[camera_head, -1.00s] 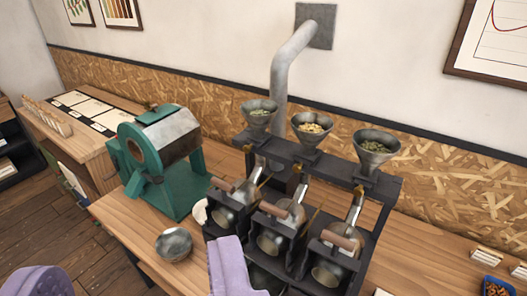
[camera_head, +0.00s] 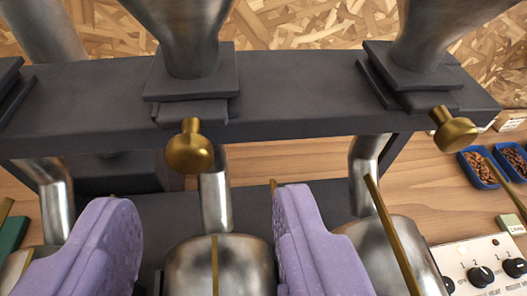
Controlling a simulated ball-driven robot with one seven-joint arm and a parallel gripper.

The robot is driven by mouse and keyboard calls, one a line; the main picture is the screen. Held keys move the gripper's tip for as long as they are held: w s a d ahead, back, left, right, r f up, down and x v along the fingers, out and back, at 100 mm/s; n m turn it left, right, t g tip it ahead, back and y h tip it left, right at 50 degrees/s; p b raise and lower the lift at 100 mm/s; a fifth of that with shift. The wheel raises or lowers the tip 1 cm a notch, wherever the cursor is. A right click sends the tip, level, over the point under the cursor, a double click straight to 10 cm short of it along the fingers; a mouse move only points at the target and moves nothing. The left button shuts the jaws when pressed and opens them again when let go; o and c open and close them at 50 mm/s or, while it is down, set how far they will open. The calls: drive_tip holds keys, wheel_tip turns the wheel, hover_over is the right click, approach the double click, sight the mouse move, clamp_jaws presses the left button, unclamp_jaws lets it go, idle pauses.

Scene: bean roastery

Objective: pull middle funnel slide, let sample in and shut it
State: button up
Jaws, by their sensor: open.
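The middle funnel (camera_head: 190,35) stands on the dark rack bar, and its contents are out of view. Its slide plate (camera_head: 190,113) sits under the funnel's flange, with a brass knob (camera_head: 190,150) sticking out toward me. Below it a metal tube (camera_head: 215,190) leads down to a round metal drum (camera_head: 218,265). My gripper (camera_head: 203,225) is open, with its two purple fingers apart, one on each side of the drum in the picture. The brass knob shows above the gap between the fingertips, and nothing is between them and held.
The right funnel (camera_head: 430,30) has its own brass knob (camera_head: 453,130). A brass rod (camera_head: 392,235) slants close to my right finger. Blue trays of beans (camera_head: 480,168) and a knob panel (camera_head: 485,268) are at the right.

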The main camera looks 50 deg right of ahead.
sight(187, 160)
drive_tip(key=w+f, duration=0.1)
drive_tip(key=w+d+f, duration=0.1)
drive_tip(key=w, duration=0.1)
drive_tip(key=w+f, duration=0.1)
drive_tip(key=w, duration=0.1)
drive_tip(key=shift+d, duration=0.35)
drive_tip(key=shift+d+r, duration=0.15)
drive_tip(key=shift+d, duration=0.15)
drive_tip(key=shift+w, duration=0.1)
drive_tip(key=shift+w+a, duration=0.1)
clamp_jaws()
